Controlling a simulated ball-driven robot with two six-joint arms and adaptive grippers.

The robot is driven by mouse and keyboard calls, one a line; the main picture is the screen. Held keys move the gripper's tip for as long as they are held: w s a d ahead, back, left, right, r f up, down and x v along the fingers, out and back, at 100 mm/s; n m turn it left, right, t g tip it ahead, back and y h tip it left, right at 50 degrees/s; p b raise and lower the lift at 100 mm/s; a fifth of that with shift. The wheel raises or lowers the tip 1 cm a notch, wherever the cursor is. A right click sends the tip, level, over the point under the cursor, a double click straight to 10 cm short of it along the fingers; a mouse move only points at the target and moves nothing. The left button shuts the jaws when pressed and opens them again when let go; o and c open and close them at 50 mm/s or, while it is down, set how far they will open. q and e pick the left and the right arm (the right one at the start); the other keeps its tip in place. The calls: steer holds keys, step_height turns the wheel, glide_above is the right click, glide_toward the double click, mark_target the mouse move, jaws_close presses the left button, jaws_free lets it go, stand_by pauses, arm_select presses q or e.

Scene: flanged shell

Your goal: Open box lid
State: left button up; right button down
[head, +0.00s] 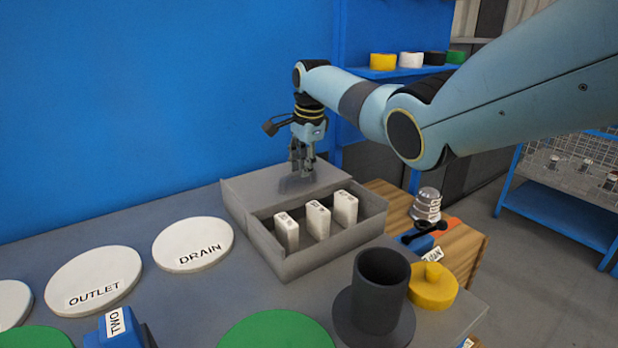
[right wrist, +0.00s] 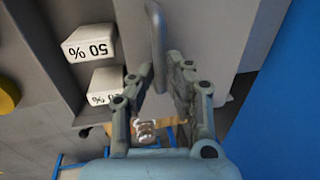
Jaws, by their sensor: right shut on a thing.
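The grey box (head: 330,250) stands on the table, with its front part uncovered. Its flat grey lid (head: 250,188) lies over the back part, and it also shows in the right wrist view (right wrist: 210,35). Several white blocks (head: 318,220) stand upright in the open part; two in the wrist view (right wrist: 90,42) read "50 %" and "%". My right gripper (head: 301,172) points down over the lid. Its fingers (right wrist: 160,64) are shut on the lid's grey bar handle (right wrist: 155,28); the exact contact is partly hidden. My left gripper is not in view.
White discs marked OUTLET (head: 93,278) and DRAIN (head: 193,244) lie left of the box. A blue wall (head: 150,90) rises behind the table.

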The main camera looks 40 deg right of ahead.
steer(key=shift+w, duration=0.2)
steer(key=c, duration=1.4)
jaws_free()
steer(key=shift+s+d, duration=0.1)
steer(key=shift+o, duration=0.3)
steer(key=shift+r, duration=0.2)
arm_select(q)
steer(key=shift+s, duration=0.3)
arm_select(e)
step_height(320, 180, up, 11)
steer(key=s, duration=0.2)
steer(key=shift+r, duration=0.15)
steer(key=shift+s, duration=0.2)
